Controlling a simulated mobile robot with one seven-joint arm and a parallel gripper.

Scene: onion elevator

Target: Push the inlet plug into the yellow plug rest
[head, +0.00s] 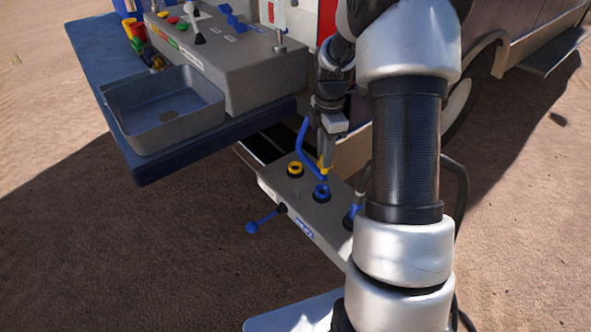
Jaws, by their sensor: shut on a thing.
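The yellow plug rest (295,169) is a yellow ring with a dark centre on top of a low grey panel (292,194). My gripper (325,158) points down above the panel, to the right of the yellow ring. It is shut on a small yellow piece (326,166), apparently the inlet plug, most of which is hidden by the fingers. The yellow piece appears above and behind a blue ring socket (321,191); I cannot tell its exact height. A bent blue tube (303,138) runs down just left of the fingers, and I cannot tell whether it joins the plug.
A blue ball-ended lever (253,227) sticks out at the panel's front left. A blue-based fitting (352,214) stands right of the sockets, partly behind my arm. A grey sink (162,108) and control console (225,75) stand on a blue counter behind. A vehicle is at the right.

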